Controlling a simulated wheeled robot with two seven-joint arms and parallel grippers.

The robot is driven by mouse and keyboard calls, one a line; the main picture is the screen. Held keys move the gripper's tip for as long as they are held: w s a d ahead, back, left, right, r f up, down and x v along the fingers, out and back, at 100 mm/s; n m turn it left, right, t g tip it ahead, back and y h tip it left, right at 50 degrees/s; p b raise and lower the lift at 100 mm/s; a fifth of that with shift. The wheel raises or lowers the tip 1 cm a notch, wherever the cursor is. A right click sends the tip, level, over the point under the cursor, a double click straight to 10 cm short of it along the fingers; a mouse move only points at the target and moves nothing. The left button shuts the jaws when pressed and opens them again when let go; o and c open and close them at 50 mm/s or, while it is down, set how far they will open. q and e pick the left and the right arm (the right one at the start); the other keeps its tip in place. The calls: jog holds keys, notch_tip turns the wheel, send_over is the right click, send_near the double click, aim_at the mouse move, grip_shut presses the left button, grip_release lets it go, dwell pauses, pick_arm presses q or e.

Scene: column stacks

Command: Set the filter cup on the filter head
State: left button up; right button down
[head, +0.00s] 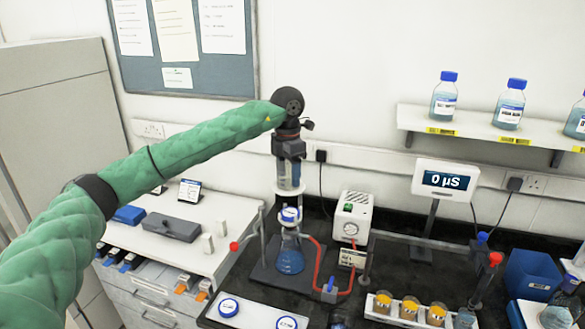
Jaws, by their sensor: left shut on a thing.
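My left gripper (289,157) points down at the middle of the view, at the end of my green-sleeved arm. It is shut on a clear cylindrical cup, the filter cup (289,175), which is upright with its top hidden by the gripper. The filter head (290,214) sits on the neck of a conical flask (290,258) with blue liquid, directly below the cup in the picture. My right gripper is not in view.
A red hose (322,262) runs from the flask's side toward a white pump (350,222). Several small jars (410,308) stand at the front right.

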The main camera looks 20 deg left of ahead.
pick_arm(q)
jog(key=shift+s+f, duration=0.1)
jog(key=shift+s, duration=0.2)
jog(key=f, duration=0.1)
jog(key=w, duration=0.1)
jog(key=f, duration=0.1)
jog(key=shift+w+d+f, duration=0.25)
jog(key=shift+w+f, duration=0.05)
jog(key=shift+f, duration=0.35)
jog(key=shift+s+a+f, duration=0.1)
jog(key=shift+s+f, duration=0.3)
jog(key=shift+w+f, duration=0.25)
jog(key=shift+f, duration=0.05)
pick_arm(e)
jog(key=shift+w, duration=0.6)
pick_arm(q)
jog(key=shift+s+r, duration=0.15)
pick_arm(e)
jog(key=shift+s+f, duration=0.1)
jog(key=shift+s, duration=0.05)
pick_arm(q)
jog(key=shift+w+f+b, duration=0.2)
jog(key=shift+f+b, duration=0.05)
jog(key=shift+b, duration=0.45)
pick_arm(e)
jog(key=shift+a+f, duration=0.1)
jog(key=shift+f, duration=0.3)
